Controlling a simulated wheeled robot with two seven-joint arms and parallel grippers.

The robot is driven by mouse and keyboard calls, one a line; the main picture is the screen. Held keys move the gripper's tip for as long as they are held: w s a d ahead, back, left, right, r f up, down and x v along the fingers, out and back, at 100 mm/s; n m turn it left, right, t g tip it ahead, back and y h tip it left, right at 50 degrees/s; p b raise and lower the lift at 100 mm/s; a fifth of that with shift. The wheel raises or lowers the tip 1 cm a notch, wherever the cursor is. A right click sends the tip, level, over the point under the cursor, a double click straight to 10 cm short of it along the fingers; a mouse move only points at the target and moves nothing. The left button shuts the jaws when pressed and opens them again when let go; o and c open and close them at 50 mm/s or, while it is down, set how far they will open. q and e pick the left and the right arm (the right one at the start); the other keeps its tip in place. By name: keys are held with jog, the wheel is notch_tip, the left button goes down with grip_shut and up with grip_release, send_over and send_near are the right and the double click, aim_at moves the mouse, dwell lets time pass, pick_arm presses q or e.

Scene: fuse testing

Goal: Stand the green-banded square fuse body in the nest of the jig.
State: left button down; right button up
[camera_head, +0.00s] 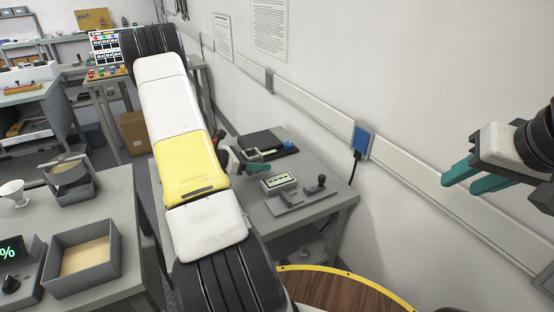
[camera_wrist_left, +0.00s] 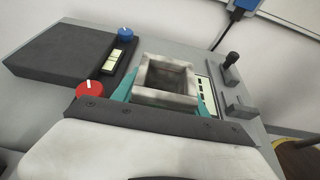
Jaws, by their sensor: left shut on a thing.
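A pale, square, hollow fuse body (camera_wrist_left: 165,82) is held between the teal fingers of my left gripper (camera_wrist_left: 163,98), its open top facing the wrist camera. I cannot make out its green band. In the head view my left gripper (camera_head: 252,162) is over the bench, partly hidden by my own arm. The grey jig (camera_head: 302,197) with a dark-knobbed lever stands to its right. The jig also shows at the right in the wrist view (camera_wrist_left: 238,98). I cannot clearly see its nest. My right gripper (camera_head: 475,176) is open and empty, up near the wall.
A red knob (camera_wrist_left: 88,90) and a blue knob (camera_wrist_left: 124,32) show nearby. A tray (camera_head: 115,262) stands on another bench at left.

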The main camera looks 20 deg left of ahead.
aim_at(259, 175)
pick_arm(q)
jog(key=shift+w+f, duration=0.2)
jog(key=shift+f, duration=1.55)
jog(key=shift+f, duration=0.1)
jog(key=c, duration=0.9)
grip_release()
